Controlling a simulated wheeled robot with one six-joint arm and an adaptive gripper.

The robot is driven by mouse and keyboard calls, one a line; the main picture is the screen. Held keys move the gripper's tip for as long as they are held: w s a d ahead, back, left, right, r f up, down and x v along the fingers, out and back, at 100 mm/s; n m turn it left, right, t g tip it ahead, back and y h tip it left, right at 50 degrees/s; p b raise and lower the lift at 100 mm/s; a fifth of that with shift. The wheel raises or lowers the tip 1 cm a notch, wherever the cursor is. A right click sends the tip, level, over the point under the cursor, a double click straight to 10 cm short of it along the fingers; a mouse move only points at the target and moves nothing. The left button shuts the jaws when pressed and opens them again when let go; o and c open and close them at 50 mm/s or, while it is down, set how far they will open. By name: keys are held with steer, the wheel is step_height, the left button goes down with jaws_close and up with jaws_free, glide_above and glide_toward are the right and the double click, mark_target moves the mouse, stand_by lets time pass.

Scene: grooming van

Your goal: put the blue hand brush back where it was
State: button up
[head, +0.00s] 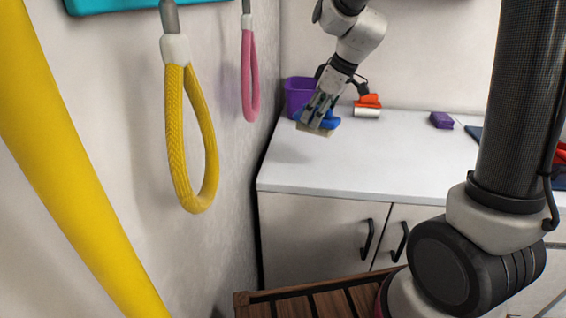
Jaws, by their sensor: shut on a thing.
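The blue hand brush (330,123) has a blue body and pale tan bristles on its underside. It is in the head view, over the far left part of the white counter (390,160). My gripper (317,112) comes down from above and is shut on the brush. The brush is slightly tilted, with its bristles facing down. A faint shadow lies on the counter below and left of it, and the brush looks held above the surface. My fingers hide part of the blue body.
A purple bin (299,92) stands close behind the brush. An orange-red tool with a pale edge (368,106) lies to the right, then a purple block (441,120). A yellow loop (190,150) and a pink loop (250,75) hang at left. The counter's front middle is clear.

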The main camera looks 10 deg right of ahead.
mark_target(314, 133)
steer(key=f, duration=0.5)
steer(key=shift+a+f, duration=0.3)
steer(key=shift+f, duration=0.1)
steer(key=shift+d+f, duration=0.1)
steer(key=shift+f, duration=1.95)
steer(key=shift+s+f, duration=0.1)
steer(key=o, duration=1)
